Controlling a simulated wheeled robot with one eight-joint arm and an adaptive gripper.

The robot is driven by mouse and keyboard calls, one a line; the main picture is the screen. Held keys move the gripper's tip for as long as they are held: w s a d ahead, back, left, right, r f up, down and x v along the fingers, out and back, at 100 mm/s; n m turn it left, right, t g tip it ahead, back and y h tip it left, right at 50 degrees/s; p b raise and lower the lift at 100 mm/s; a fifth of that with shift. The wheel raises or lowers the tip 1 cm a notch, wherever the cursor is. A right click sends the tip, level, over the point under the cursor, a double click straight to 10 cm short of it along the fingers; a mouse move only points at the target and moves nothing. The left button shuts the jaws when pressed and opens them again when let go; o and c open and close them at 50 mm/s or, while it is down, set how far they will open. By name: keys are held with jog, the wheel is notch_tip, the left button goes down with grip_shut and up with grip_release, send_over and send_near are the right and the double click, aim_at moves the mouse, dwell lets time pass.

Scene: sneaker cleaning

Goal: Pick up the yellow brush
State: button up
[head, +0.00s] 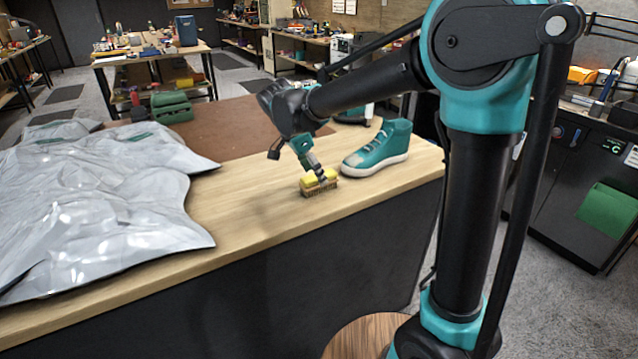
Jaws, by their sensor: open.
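The yellow brush (308,187) lies on the wooden table near its front edge, with its brown bristles facing down. My gripper (321,181) reaches down from above, its fingertips at the right part of the brush's top. It is open; whether the fingers touch the brush cannot be told at this size. A teal sneaker (379,150) with a white sole stands just to the right of the brush, apart from it.
A crumpled silver sheet (90,205) covers the table's left side. A brown mat (225,125) lies behind the brush, with a green case (171,107) at the back. Bare wooden tabletop (240,205) is free to the brush's left.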

jog(key=shift+x, duration=1.2)
jog(key=shift+f, duration=0.25)
jog(key=c, duration=1.3)
jog(key=shift+r, duration=0.1)
notch_tip(320, 180, up, 20)
jog(key=shift+r, duration=0.15)
